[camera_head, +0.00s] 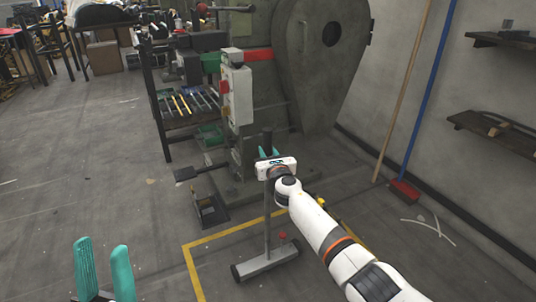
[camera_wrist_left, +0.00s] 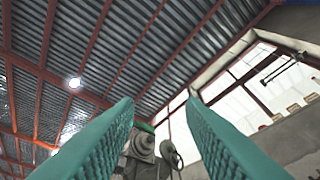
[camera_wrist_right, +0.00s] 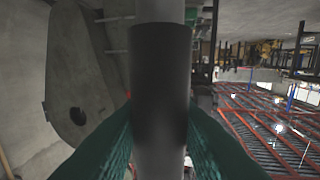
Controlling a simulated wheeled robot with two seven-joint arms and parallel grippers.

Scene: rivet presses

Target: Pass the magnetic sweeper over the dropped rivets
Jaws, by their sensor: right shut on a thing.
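In the right wrist view the dark grip sleeve (camera_wrist_right: 160,85) sits between the two teal fingers. My left gripper (camera_head: 103,268) is open and empty at the lower left, well apart from the sweeper; its spread fingers also show in the left wrist view. I cannot make out any rivets on the floor.
A large green press (camera_head: 265,90) stands behind the sweeper, with a foot pedal (camera_head: 208,208) on the floor in front. A tool rack (camera_head: 190,105) is left of the press. A red broom (camera_head: 405,190) leans at the right wall.

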